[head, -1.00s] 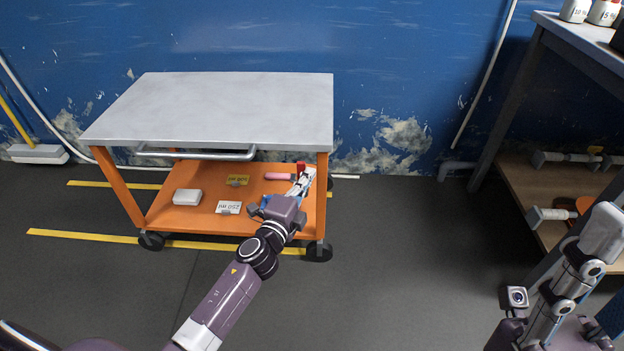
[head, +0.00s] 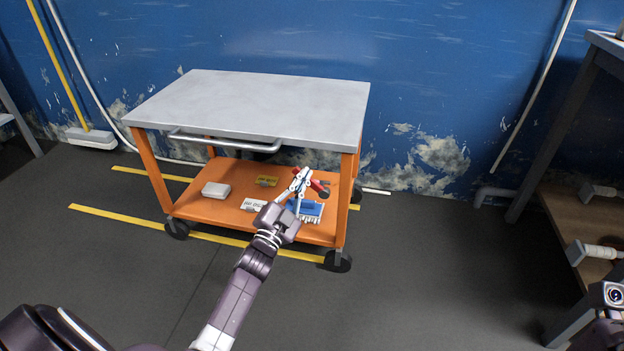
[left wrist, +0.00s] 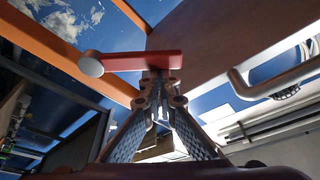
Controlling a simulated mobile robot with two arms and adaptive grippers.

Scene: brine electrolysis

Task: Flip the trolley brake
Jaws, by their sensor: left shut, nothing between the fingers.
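The trolley (head: 250,101) has a grey top, an orange frame and an orange lower shelf. My left gripper (head: 301,176) is over the right part of that shelf, shut and empty. A small red part (head: 296,170) shows right by its fingertips, and another red piece with a dark end (head: 319,188) shows just right of them. In the left wrist view a red lever (left wrist: 145,61) with a round grey end lies across, just beyond my left fingertips (left wrist: 160,102). I cannot tell whether they touch.
A blue item (head: 306,208), a white box (head: 216,190) and labels lie on the lower shelf. A bench (head: 570,215) stands at right. The floor between is clear.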

